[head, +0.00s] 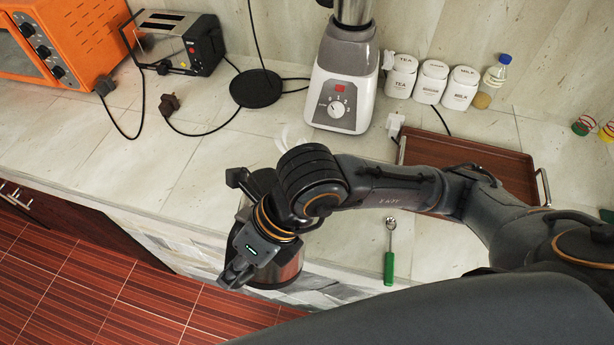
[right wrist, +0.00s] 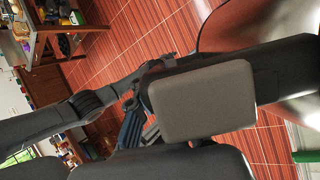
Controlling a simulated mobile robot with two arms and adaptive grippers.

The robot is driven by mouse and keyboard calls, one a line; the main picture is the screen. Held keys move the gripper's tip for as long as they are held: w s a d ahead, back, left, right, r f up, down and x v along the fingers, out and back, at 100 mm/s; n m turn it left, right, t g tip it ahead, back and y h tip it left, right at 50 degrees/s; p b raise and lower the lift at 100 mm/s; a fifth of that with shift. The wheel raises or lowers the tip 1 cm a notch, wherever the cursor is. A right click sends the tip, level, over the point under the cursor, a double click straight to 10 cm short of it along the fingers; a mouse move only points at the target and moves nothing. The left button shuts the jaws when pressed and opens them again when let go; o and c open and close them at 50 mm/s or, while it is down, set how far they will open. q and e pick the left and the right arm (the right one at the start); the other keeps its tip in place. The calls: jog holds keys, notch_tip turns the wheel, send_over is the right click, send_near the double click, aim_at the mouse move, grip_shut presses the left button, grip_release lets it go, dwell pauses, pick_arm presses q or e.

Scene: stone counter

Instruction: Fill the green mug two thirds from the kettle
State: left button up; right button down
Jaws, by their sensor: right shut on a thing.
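A kettle (head: 287,272) with a shiny steel body is at the counter's front edge in the head view, partly hidden behind my right gripper. My right gripper (head: 240,270) is shut on the kettle, at the side away from the counter. The kettle's shiny wall also shows at the upper right of the right wrist view (right wrist: 298,70). The black round kettle base (head: 255,88) is empty at the back of the counter. I cannot make out a green mug; my right arm covers part of the counter. A dark arm of mine shows in the right wrist view, its jaws unclear.
A green-handled spoon (head: 389,262) lies right of the kettle. A brown tray (head: 470,160) is behind my right arm. A blender (head: 343,85), white canisters (head: 432,82), a bottle (head: 494,80), a toaster (head: 178,42) and an orange oven (head: 75,40) stand behind.

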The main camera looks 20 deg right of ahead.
jog(key=shift+s+a+f+n+t+h+b, duration=0.3)
jog(key=shift+s+a+f+t+h+b, duration=0.55)
jog(key=shift+f+b, duration=1.2)
jog(key=shift+s+a+f+n+t+h+b, duration=0.45)
jog(key=shift+f+t+h+b, duration=0.65)
jog(key=shift+f+b, duration=0.95)
notch_tip(320, 180, up, 4)
jog(key=p, duration=0.4)
jog(key=shift+r, duration=0.25)
jog(key=shift+w, duration=0.1)
